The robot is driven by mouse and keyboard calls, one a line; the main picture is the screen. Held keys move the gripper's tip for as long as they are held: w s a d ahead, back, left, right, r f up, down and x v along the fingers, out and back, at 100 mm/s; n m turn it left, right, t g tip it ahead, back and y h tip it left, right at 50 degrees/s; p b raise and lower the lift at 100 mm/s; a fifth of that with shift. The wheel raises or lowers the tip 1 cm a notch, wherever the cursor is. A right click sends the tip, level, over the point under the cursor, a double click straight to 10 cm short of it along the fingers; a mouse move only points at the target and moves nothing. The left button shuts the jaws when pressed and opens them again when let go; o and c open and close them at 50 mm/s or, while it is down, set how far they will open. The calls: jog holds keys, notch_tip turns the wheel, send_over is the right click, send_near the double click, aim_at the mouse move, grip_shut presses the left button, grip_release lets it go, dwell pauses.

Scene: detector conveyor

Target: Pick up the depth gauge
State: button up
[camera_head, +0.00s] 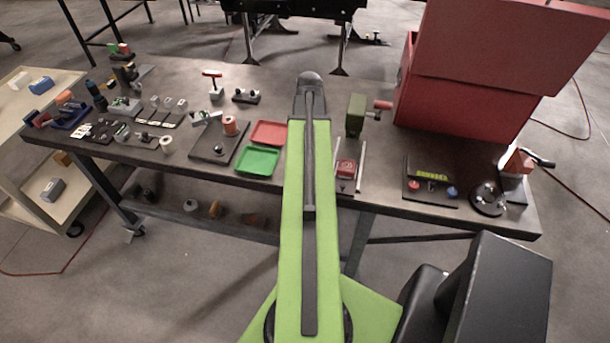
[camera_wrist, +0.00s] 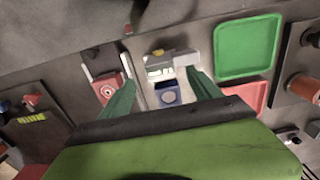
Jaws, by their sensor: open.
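In the wrist view, a light grey piece with a small dark and yellow part (camera_wrist: 160,65) lies just beyond my gripper; it may be the depth gauge, but I cannot tell for sure. A dark blue block with a round pale face (camera_wrist: 167,94) sits beside it, between the fingers in the picture. My gripper (camera_wrist: 163,86) is open, its two green fingers apart with nothing held. In the head view my green arm covers this part of the bench, so these pieces and the fingers are hidden there.
A green tray (camera_head: 258,160) and a red tray (camera_head: 269,133) lie left of my arm. A red block fixture (camera_head: 346,168) and a green device with a red handle (camera_head: 357,112) stand to its right. A large red toolbox (camera_head: 450,110) fills the back right. Several small parts crowd the left bench.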

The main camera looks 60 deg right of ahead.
notch_tip(320, 180, down, 6)
jog(key=b, duration=0.5)
jog(key=shift+a+r, duration=0.1)
jog(key=shift+r, duration=0.3)
grip_shut()
